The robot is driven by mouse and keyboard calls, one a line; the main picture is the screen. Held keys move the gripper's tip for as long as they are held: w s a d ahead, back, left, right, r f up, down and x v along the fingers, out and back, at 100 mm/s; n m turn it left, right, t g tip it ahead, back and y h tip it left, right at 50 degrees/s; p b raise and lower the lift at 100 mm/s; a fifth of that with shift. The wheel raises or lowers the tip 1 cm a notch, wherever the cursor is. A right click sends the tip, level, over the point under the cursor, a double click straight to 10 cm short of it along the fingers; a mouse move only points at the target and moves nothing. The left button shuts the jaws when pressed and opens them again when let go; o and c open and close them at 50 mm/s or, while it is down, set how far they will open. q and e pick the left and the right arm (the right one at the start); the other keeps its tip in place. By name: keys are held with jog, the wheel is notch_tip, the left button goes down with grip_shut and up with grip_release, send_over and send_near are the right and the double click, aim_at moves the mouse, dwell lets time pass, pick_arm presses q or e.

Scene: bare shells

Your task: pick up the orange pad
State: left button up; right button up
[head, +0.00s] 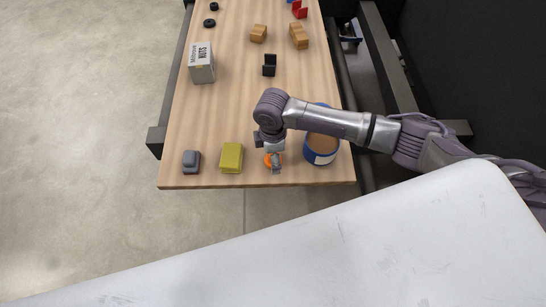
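The orange pad (267,160) is a small orange piece near the front edge of the wooden table, between the yellow block and the blue-rimmed container. My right gripper (275,165) comes down over it from the arm that enters from the right. The gripper hides much of the pad. The fingers are too small and overlapped to show whether they are open or closed on it. My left gripper does not show.
A yellow block (232,158) and a grey block (191,161) stand left of the gripper. A blue-rimmed container (320,149) stands close on its right, under my forearm. A nuts box (202,66), black holder (269,66) and wooden blocks (299,36) are farther back.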

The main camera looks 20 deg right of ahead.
jog(key=shift+c, duration=0.3)
jog(key=c, duration=1)
jog(key=shift+r, duration=0.1)
jog(key=shift+r, duration=0.5)
notch_tip(320, 180, up, 3)
jog(key=shift+w+f, duration=0.1)
jog(key=s+d+r+p, duration=0.1)
jog(key=s+d+r, duration=0.4)
jog(key=s, duration=0.5)
notch_tip(320, 180, up, 2)
jog(key=shift+s+d+r, duration=0.1)
jog(key=shift+s+d, duration=0.1)
jog(key=shift+s, duration=0.05)
